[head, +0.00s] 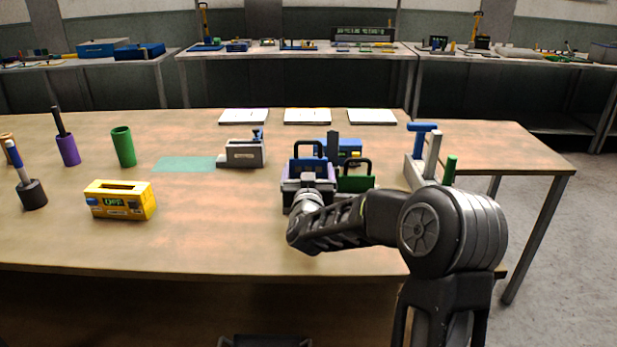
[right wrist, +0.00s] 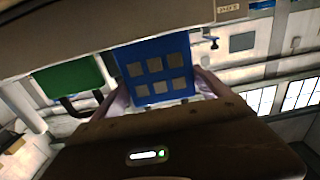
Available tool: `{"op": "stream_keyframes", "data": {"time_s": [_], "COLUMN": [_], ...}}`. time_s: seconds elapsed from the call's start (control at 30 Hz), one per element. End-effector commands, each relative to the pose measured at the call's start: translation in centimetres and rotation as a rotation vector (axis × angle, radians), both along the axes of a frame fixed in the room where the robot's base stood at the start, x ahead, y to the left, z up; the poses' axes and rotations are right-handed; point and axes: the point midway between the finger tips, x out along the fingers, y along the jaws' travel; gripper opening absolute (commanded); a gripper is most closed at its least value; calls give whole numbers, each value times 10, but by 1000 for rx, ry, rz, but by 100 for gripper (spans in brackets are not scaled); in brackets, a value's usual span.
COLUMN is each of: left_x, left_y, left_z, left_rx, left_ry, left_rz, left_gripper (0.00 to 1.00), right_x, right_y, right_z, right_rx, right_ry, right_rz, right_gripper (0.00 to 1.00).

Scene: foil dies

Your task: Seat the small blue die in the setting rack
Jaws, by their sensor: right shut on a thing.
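My right gripper (head: 308,180) points away from the head camera, over the right part of the table. It is shut on a blue die (head: 308,166) with an arched handle. In the right wrist view, the die's blue face (right wrist: 158,70) shows several grey squares, with pale purple fingers on both sides. A green die (head: 355,184) with a dark handle stands just to its right; it also shows in the right wrist view (right wrist: 66,78). A blue block (head: 346,146) with yellow bits is behind. I cannot tell which thing is the setting rack. My left gripper is out of view.
A pale stand (head: 415,172) with blue-topped and green posts is at the right. A grey device (head: 240,154), a yellow box (head: 120,200), a green cup (head: 123,147) and a purple cup (head: 68,150) are to the left. The front middle of the table is clear.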

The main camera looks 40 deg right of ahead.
Motion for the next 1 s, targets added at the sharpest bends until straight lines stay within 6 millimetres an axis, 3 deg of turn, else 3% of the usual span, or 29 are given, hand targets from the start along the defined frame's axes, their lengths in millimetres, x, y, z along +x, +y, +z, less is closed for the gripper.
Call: {"op": "stream_keyframes", "data": {"time_s": [0.1,0.33,0.37,0.4,0.5,0.8,1.0], "left_x": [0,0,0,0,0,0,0], "left_y": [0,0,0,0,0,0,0], "left_z": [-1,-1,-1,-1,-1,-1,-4], "left_rx": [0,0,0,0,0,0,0], "left_ry": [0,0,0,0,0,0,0], "left_rz": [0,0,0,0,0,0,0], "left_gripper": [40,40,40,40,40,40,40], "right_x": [0,0,0,0,0,-2,-16], "right_y": [-1,-1,-1,-1,-1,1,13], "right_z": [-12,-12,-14,-14,-14,-14,-14], "right_rx": [-1,-2,0,0,0,0,0], "right_ry": [-3,-6,-2,-2,-2,-1,-2], "right_rz": [-2,-1,-1,-1,-1,0,1], "right_gripper": [20,20,89,93,100,100,100]}}
